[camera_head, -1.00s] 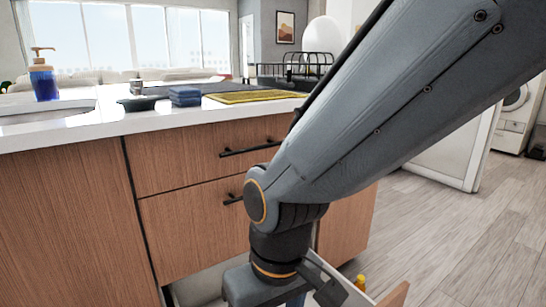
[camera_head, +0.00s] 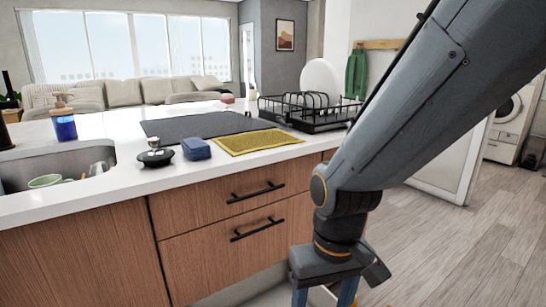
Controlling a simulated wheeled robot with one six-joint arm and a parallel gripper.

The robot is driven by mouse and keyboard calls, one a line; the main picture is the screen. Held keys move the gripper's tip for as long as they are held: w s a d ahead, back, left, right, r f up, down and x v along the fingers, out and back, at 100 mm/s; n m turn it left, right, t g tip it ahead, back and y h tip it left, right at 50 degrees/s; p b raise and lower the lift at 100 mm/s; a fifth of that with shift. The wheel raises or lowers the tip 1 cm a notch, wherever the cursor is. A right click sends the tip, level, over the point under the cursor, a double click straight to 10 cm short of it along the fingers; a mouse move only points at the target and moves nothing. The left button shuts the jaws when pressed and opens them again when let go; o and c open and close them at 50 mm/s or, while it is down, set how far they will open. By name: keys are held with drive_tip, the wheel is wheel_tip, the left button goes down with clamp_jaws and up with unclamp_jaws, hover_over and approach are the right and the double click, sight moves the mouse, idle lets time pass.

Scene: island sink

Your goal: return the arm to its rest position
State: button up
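My arm comes in from the upper right and reaches down in front of the wooden island cabinet (camera_head: 190,222). My gripper (camera_head: 324,296) is at the bottom edge of the view, pointing down. Its two blue fingers stand apart, and I see nothing held between them. The fingertips are cut off by the frame edge.
Floor (camera_head: 450,240) is clear at right.

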drive_tip(key=s+d+r+m+p, duration=0.2)
drive_tip(key=d+r+m+p, duration=0.1)
drive_tip(key=d+r+p, duration=0.7)
wheel_tip(320, 180, up, 3)
drive_tip(key=p, duration=0.3)
drive_tip(key=shift+d+f+h+p, duration=0.15)
drive_tip(key=shift+d+h+p, duration=0.15)
drive_tip(key=shift+p, duration=0.05)
